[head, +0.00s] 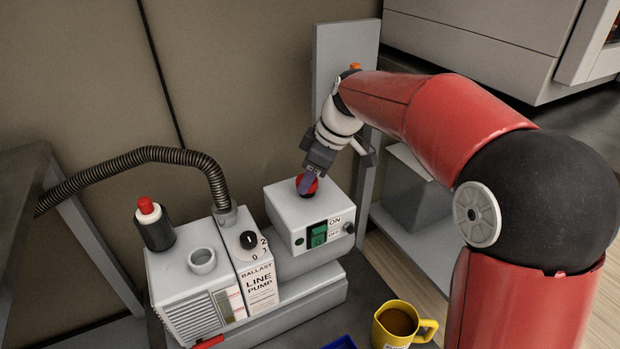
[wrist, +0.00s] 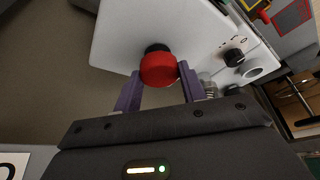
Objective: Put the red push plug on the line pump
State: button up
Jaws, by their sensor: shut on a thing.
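The red push plug (wrist: 158,70) is round and red, with a black part just beyond it toward the pale box. My gripper (wrist: 160,72) is shut on it, one purple finger at each side. In the head view my gripper (head: 308,179) points down at the top of the grey switch box of the line pump (head: 258,283), and the plug (head: 312,188) shows red beside the fingers. The plug's underside is hidden, so I cannot tell whether it is seated or just above the box.
A black bottle with a red cap (head: 155,226) stands on the pump's left part, near an open round port (head: 202,261). A ribbed hose (head: 165,155) arches to the pump's top. A yellow mug (head: 393,328) of brown liquid stands in front. A grey post (head: 340,60) is behind my wrist.

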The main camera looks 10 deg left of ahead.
jog(key=shift+f, duration=0.35)
jog(key=o, duration=1)
jog(key=shift+c, duration=0.2)
jog(key=shift+r, duration=0.2)
jog(key=w+p+v, duration=0.1)
jog(key=p+v, duration=0.1)
jog(key=v, duration=0.9)
jog(key=s+d+m+t+h, duration=0.25)
jog(key=s+d+m, duration=0.55)
jog(key=s+d, duration=0.4)
jog(key=s+d+f+m+t+h, duration=0.2)
jog(key=s+d+f+m, duration=0.6)
jog(key=s, duration=0.4)
jog(key=shift+s+d+f, duration=0.25)
